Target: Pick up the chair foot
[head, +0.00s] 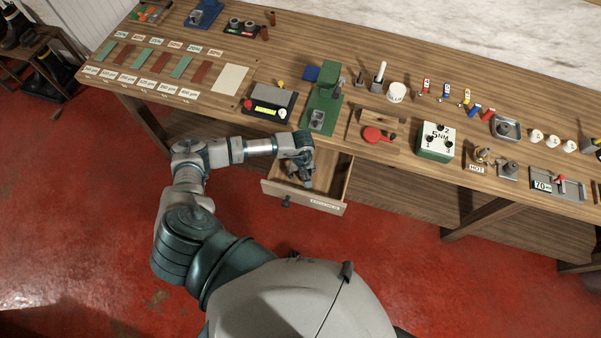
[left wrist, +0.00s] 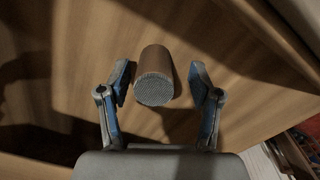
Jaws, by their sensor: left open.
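The chair foot, a short brown cylinder with a grey textured end face (left wrist: 155,82), stands out from the wooden drawer surface in the left wrist view. My left gripper (left wrist: 162,88) is open, with one blue-grey finger on each side of the cylinder and a gap visible on both sides. In the head view my left gripper (head: 305,181) reaches down into the open drawer (head: 326,203). The chair foot is not distinguishable there, hidden by the gripper and arm. My right gripper is not in view.
The drawer hangs open from the long wooden workbench (head: 225,112), its walls close around my left gripper. A green press (head: 323,105), a red paddle-like tool (head: 376,135) and a green-white box (head: 436,142) stand on the bench above. The red floor (head: 410,235) in front is clear.

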